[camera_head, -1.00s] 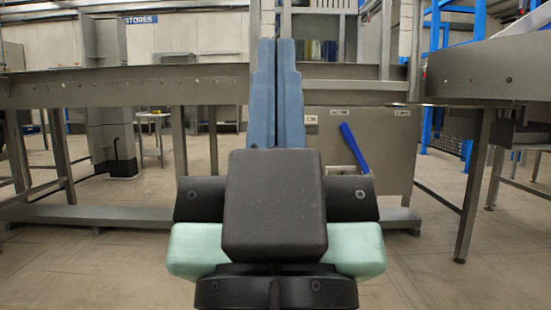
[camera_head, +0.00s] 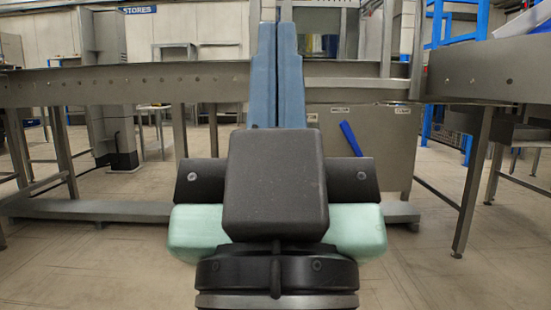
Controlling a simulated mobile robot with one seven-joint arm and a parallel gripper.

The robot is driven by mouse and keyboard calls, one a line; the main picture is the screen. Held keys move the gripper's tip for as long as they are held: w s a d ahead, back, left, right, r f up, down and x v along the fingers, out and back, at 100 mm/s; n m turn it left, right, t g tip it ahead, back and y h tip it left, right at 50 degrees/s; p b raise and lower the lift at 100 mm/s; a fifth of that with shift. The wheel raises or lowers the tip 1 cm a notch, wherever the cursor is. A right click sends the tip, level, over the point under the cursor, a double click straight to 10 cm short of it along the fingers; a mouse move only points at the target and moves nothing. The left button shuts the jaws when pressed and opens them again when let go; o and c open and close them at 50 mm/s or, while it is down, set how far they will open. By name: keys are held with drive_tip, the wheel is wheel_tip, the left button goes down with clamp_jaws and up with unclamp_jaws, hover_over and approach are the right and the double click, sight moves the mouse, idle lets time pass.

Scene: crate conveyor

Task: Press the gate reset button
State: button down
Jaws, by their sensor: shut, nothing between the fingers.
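The gate reset button cannot be made out; my arm and gripper cover the middle of the view. My gripper (camera_head: 277,35) is at the centre, seen from behind. Its two stepped blue fingers lie side by side, shut with nothing between them, and point away and up in front of the conveyor (camera_head: 160,84). Upright grey posts (camera_head: 386,40) stand at the conveyor, right of the fingers. A grey cabinet (camera_head: 385,145) with small labels is under the conveyor, right of my gripper.
A second conveyor section (camera_head: 490,70) reaches toward me on the right, on metal legs. A low floor beam (camera_head: 90,210) runs across under the conveyor. A grey column (camera_head: 108,75) stands behind at left. The floor in front is clear on both sides.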

wheel_tip(320, 180, up, 29)
drive_tip(key=p, duration=2.6)
drive_tip(key=shift+f+p, duration=0.15)
drive_tip(key=shift+p, duration=0.2)
